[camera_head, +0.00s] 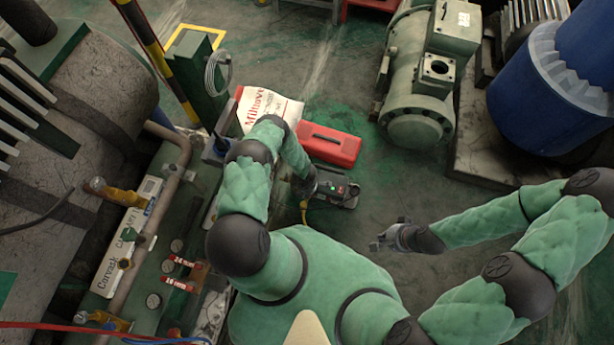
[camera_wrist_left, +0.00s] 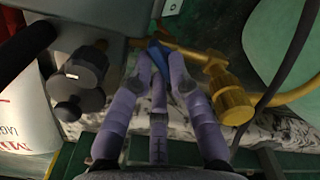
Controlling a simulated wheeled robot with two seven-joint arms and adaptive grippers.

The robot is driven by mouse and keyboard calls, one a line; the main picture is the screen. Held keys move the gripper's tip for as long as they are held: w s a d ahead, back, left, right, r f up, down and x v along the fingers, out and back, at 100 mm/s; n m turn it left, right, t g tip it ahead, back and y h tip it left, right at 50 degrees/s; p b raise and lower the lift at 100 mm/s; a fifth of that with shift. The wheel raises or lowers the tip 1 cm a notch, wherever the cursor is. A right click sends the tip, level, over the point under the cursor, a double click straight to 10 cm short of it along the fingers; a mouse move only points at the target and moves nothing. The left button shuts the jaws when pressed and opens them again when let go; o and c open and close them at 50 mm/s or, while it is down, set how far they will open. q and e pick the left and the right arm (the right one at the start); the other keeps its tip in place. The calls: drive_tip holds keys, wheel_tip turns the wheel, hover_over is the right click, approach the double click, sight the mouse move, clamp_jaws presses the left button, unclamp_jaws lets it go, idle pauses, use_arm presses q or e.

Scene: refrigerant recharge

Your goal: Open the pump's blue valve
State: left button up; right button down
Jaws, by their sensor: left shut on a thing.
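The pump (camera_head: 338,190) is a dark unit with small red and green lights on the floor, below the red case in the head view. My left forearm reaches down to it, and the left gripper is largely hidden there. In the left wrist view, the left gripper (camera_wrist_left: 162,72) is shut on the blue valve (camera_wrist_left: 156,48), with its purple-grey fingers on either side of it. Only a small blue part of the valve shows between the fingertips. My right gripper (camera_head: 385,240) looks open and empty over bare floor.
Dark knobs (camera_wrist_left: 85,75) stand left of the left fingers, and a brass fitting (camera_wrist_left: 231,98) with a yellow hose is close on the right. A red case (camera_head: 330,145) and a white bag (camera_head: 268,108) lie beyond the pump. Green motor (camera_head: 415,85) stands at upper right.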

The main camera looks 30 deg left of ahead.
use_arm(q)
drive_tip(key=shift+s+d+f, duration=0.2)
drive_tip(key=shift+s+d, duration=0.25)
drive_tip(key=shift+s, duration=0.3)
clamp_jaws()
unclamp_jaws()
drive_tip(key=shift+n, duration=1.5)
clamp_jaws()
drive_tip(key=n, duration=0.2)
drive_tip(key=shift+d+n+p, duration=0.1)
drive_tip(key=shift+n+p, duration=0.2)
drive_tip(key=shift+p, duration=0.1)
drive_tip(key=o, duration=0.8)
unclamp_jaws()
drive_tip(key=shift+w+a+r, duration=0.1)
drive_tip(key=shift+w+a, duration=0.15)
drive_tip(key=shift+w, duration=0.05)
drive_tip(key=shift+w+a+r, duration=0.1)
wheel_tip(320, 180, up, 9)
drive_tip(key=p, duration=0.7)
